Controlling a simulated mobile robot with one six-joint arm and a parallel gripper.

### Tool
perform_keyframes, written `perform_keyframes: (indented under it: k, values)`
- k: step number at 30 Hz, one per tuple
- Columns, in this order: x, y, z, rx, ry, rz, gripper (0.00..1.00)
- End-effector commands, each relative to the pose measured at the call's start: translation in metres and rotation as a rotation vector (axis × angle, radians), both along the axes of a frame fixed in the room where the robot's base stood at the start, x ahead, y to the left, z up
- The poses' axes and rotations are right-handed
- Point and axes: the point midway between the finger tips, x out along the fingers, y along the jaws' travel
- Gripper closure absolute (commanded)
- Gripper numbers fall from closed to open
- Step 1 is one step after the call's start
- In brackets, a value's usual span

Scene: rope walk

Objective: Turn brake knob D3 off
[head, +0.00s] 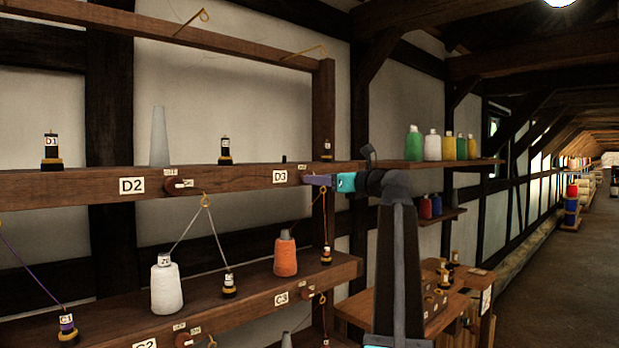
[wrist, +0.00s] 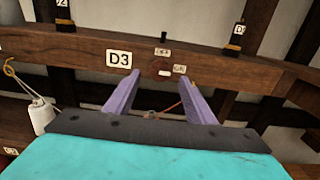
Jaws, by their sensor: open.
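The D3 label (head: 280,176) is on the upper wooden beam, and it also shows in the wrist view (wrist: 119,59). Right of it in the wrist view is a small brown knob (wrist: 164,65), with a small OFF label (wrist: 162,52) above and an ON label (wrist: 180,69) at its right. Which way the knob points is too small to tell. My gripper (wrist: 159,77) has its purple fingers apart and empty, pointing at the beam just below and around the knob in the picture. Contact cannot be told. In the head view my gripper (head: 309,179) hides the knob.
Knob D2 (head: 177,187) sits left on the same beam (head: 85,182). A lower beam holds a white cone (head: 166,288) and an orange cone (head: 285,255). Threads hang from hooks. Shelves of bottles (head: 433,146) are at the right, with open floor (head: 560,270) beyond.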

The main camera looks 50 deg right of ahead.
Motion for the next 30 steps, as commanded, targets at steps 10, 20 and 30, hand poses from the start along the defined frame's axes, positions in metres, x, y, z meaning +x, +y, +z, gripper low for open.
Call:
perform_keyframes:
  k: [10,20,30]
  values:
    - [0.039,-0.004,0.001,0.001,-0.001,-0.001,0.5]
    - [0.044,-0.004,0.0,0.0,0.0,-0.002,0.5]
    - [0.043,-0.004,0.0,0.001,0.0,-0.002,0.9]
